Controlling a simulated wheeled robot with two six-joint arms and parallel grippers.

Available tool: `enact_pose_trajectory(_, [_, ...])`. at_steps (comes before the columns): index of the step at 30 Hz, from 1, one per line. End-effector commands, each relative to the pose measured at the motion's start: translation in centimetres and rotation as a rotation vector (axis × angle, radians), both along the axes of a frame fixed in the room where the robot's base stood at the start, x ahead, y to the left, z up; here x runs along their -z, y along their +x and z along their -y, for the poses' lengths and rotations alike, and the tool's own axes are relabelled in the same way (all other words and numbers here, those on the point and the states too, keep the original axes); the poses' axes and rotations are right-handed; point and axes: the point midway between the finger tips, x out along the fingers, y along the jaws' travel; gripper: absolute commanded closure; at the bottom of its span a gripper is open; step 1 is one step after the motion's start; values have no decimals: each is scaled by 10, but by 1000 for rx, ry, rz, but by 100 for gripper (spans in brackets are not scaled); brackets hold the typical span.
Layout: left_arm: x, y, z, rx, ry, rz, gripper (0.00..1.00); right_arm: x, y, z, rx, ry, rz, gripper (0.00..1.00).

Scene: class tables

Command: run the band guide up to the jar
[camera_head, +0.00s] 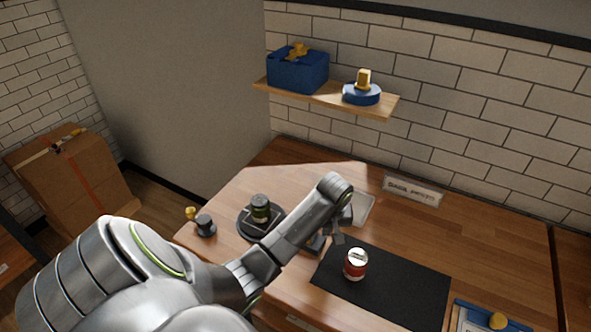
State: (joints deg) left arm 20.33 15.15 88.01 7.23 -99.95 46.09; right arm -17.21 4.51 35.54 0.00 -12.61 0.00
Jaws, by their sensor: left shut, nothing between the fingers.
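A small dark grey block (315,244) shows beside my forearm, right of the turntable and apart from the jar. It may be the band guide, but my arm hides much of that area. My left arm reaches over the table, and my left gripper (338,236) points down, shut and empty, near the black mat's back left corner. I cannot tell whether it touches the block. My right gripper is not in view.
A red and white can (355,263) stands on the black mat (400,290). A grey knobbed piece (205,226) sits by the left edge. A clipboard (475,318) lies front right. A sign (414,190) stands behind. A shelf (330,98) holds blue containers. The right tabletop is clear.

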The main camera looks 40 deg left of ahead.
Motion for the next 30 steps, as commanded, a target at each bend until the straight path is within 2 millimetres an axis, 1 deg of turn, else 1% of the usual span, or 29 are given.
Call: enact_pose_trajectory(30, [0,-7,-28,0,1,0,100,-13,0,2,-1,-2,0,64])
